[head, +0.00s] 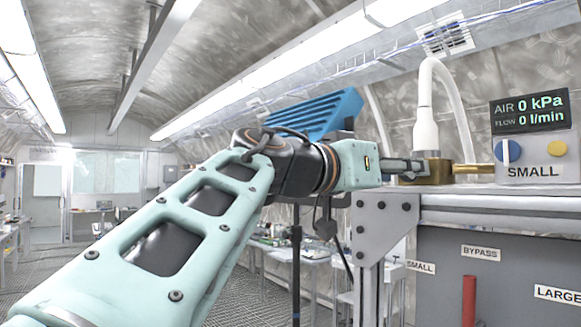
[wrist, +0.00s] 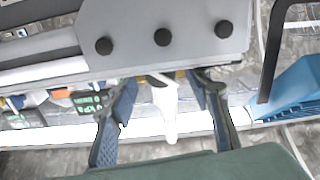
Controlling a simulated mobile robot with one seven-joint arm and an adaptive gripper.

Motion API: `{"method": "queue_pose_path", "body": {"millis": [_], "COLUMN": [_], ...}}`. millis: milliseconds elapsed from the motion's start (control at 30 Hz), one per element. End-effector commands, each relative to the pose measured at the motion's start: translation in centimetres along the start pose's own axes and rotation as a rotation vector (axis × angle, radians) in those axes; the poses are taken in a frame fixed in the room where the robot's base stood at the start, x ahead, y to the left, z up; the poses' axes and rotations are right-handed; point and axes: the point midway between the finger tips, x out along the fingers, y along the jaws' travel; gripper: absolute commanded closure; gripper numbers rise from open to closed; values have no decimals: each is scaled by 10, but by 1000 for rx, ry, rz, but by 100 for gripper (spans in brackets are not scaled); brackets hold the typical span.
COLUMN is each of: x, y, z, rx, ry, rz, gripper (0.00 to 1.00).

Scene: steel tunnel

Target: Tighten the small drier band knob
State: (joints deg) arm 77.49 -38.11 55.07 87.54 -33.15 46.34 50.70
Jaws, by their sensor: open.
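In the wrist view the white drier body (wrist: 168,115) appears between my two fingers, pointing down the picture. I cannot pick out the band knob; it is too small or hidden by my fingers. My gripper (head: 408,166) is open at the left side of the brass fitting, close to the foot of the drier. In the wrist view my gripper (wrist: 165,84) has its fingers apart; whether they touch anything is unclear.
A panel marked SMALL (head: 533,172) with a blue and a yellow knob stands right of the fitting. The display (head: 529,111) above reads 0 kPa and 0 l/min. A bolted grey bracket (head: 385,222) lies just below my gripper. A blue ribbed object (head: 315,115) is behind my wrist.

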Motion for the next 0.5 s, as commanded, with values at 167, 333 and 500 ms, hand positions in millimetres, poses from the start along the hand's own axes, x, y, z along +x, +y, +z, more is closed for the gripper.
{"method": "queue_pose_path", "body": {"millis": [167, 333, 500], "x": [15, 17, 17], "y": [0, 0, 0], "z": [-1, 0, 0], "rx": [-2, -2, -1], "ry": [0, 1, 0], "rz": [0, 0, 0], "gripper": [55, 55, 58]}}
